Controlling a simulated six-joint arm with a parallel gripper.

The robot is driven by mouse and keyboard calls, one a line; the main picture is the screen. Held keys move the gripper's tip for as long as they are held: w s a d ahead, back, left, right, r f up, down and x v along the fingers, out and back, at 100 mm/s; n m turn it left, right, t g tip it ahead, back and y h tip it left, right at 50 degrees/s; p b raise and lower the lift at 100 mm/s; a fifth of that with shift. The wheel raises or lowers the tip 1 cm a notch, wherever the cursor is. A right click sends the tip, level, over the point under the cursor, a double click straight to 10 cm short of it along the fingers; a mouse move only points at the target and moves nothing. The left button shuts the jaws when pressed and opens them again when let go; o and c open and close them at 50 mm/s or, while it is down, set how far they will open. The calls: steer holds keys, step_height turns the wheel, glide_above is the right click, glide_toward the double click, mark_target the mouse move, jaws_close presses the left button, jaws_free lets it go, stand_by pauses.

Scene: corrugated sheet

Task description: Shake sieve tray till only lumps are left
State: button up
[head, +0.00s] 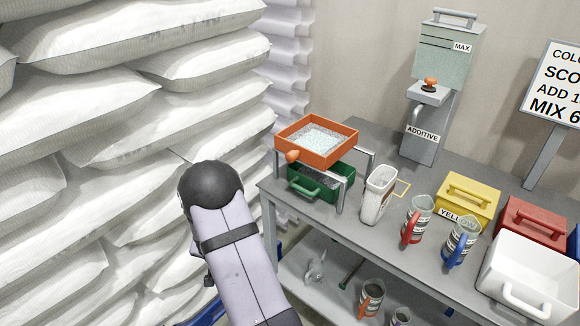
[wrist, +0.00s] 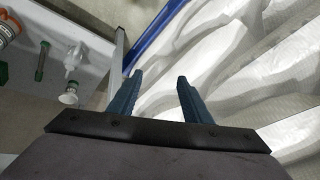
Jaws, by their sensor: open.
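The sieve tray (head: 338,150) is a square orange tray on a metal stand at the table's left end. Pale grey granular material (head: 318,139) lies on its mesh; I cannot tell lumps from fines. An orange knob (head: 292,156) sticks out at its front left. A green bin (head: 335,181) with a handle stands below it with dark contents. My gripper (wrist: 157,88) is open and empty in the wrist view, its two blue fingers apart, in front of white sacks and away from the tray. The head view shows my arm left of the table, but the fingers are hidden there.
White sacks (head: 70,130) are stacked high on the left. The grey table (head: 390,235) holds a white jug (head: 379,196), labelled mugs, a yellow box (head: 467,201), a red box (head: 532,224) and a white bin (head: 525,275). A grey additive dispenser (head: 425,130) stands behind. A lower shelf carries small items.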

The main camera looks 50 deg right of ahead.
steer(key=w+d+r+m+t+h, duration=0.1)
steer(key=w+d+r+h, duration=0.15)
steer(key=d, duration=0.25)
steer(key=w+d+r+m+h, duration=0.2)
steer(key=d+r, duration=0.2)
steer(key=d, duration=0.1)
steer(key=m+g+h, duration=0.6)
steer(key=h, duration=0.5)
glide_toward(289, 159)
steer(key=d, duration=0.3)
steer(key=shift+d+p, duration=0.95)
steer(key=shift+d, duration=2.9)
jaws_close()
